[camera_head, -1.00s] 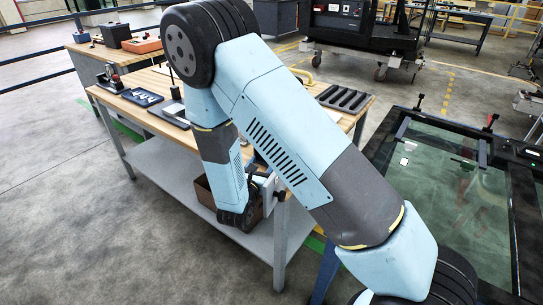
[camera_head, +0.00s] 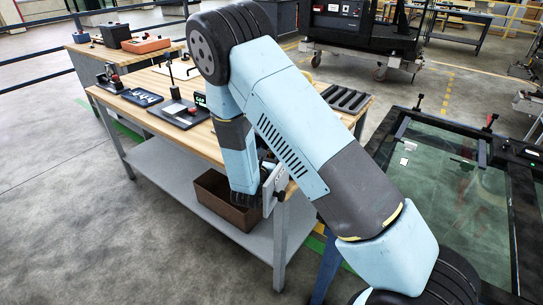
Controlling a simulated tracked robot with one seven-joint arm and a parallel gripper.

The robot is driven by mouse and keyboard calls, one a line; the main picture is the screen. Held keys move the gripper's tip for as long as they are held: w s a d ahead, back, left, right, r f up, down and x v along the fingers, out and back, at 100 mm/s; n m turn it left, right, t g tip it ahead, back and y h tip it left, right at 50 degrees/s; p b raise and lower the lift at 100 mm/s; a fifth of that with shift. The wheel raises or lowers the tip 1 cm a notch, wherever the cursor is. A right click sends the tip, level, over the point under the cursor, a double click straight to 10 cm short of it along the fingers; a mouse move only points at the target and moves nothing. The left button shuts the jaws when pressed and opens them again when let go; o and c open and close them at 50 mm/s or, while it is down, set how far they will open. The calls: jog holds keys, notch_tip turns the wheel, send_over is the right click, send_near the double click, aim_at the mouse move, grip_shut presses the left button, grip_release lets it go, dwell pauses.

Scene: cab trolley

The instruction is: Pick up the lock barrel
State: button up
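I cannot make out the lock barrel for certain in the head view. A dark tray (camera_head: 141,97) with several small pale pieces lies on the wooden workbench (camera_head: 150,80), too small to identify. My blue and black arm reaches across the bench's right part. Its end hangs down past the bench's front edge, near the right front leg. My gripper (camera_head: 274,190) shows only as a pale, plate-like part there. Its fingertips cannot be made out, so I cannot tell whether it is open or holds anything.
A brown bin (camera_head: 213,188) stands on the lower shelf (camera_head: 165,165). On the bench are a black pad (camera_head: 183,115), a small lit display (camera_head: 201,99), a lever device (camera_head: 110,78) and a slotted black tray (camera_head: 345,98). A glass panel in a dark frame (camera_head: 400,130) is at right.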

jog(key=shift+c, duration=0.3)
grip_shut()
dwell(0.3)
